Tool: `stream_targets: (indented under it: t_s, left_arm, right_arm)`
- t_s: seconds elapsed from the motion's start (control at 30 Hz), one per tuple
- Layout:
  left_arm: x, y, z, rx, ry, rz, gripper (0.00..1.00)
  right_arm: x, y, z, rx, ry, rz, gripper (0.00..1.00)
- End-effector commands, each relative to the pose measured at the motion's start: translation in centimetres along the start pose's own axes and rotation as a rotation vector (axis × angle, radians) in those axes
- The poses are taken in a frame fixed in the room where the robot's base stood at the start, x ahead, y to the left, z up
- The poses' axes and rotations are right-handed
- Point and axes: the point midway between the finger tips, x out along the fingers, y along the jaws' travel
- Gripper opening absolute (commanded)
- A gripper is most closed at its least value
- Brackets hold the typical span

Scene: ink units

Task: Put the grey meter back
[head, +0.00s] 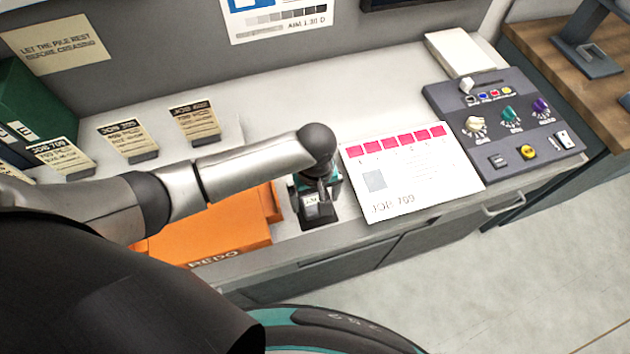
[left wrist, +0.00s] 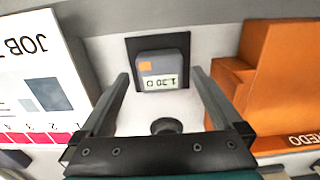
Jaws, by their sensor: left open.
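The grey meter (left wrist: 160,68) has an orange button and a display reading "1.30 D". In the left wrist view it sits on a dark square pad (left wrist: 133,45) on the pale worktop. In the head view the meter (head: 311,200) is partly hidden under my left gripper (head: 316,190). My left gripper is open, and it also shows in the left wrist view (left wrist: 160,80). Its fingers are on either side of the meter in that picture, with visible gaps; nothing is held. A dark round thing (left wrist: 167,126) shows between the fingers. My right gripper is not in view.
An orange REDO box (head: 215,235) is left of the meter. A JOB 709 sheet with pink patches (head: 415,170) lies right of it, then a grey control panel with knobs (head: 505,125). Several job cards (head: 130,138) stand at back left.

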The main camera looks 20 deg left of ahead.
Motion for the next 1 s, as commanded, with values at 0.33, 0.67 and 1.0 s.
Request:
stream_targets:
  t_s: [0.33,0.67,1.0]
  left_arm:
    - [-7.4,0.0,-0.1,0.000,0.002,0.003,1.00]
    - [-10.0,0.0,0.0,-0.002,0.000,-0.001,1.00]
    - [-9.9,0.0,0.0,-0.002,0.000,0.000,1.00]
  right_arm:
    - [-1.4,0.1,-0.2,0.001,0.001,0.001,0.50]
    - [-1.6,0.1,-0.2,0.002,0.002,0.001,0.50]
    - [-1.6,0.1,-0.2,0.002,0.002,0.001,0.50]
